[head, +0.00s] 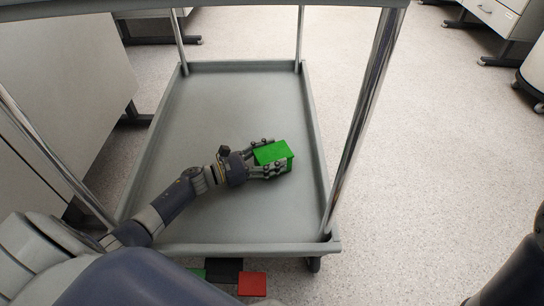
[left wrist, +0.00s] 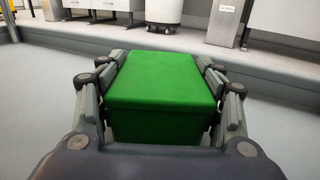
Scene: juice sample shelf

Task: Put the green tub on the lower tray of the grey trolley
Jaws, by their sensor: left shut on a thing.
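The green tub (head: 272,153) is a small box with a flat top, gripped in my left gripper (head: 268,158) over the lower tray (head: 215,90) of the grey trolley. In the left wrist view the tub (left wrist: 162,85) sits between both fingers of my left gripper (left wrist: 160,95), which touch its sides. The tub looks upright. I cannot tell whether its underside rests on the tray or is slightly above it. My right gripper is not in view.
The tray has a raised rim, and chrome posts (head: 365,115) stand at its corners. The upper tray's edge (head: 200,5) crosses the top of the head view. The tray surface around the tub is bare. A red block (head: 252,284) shows below the trolley's near edge.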

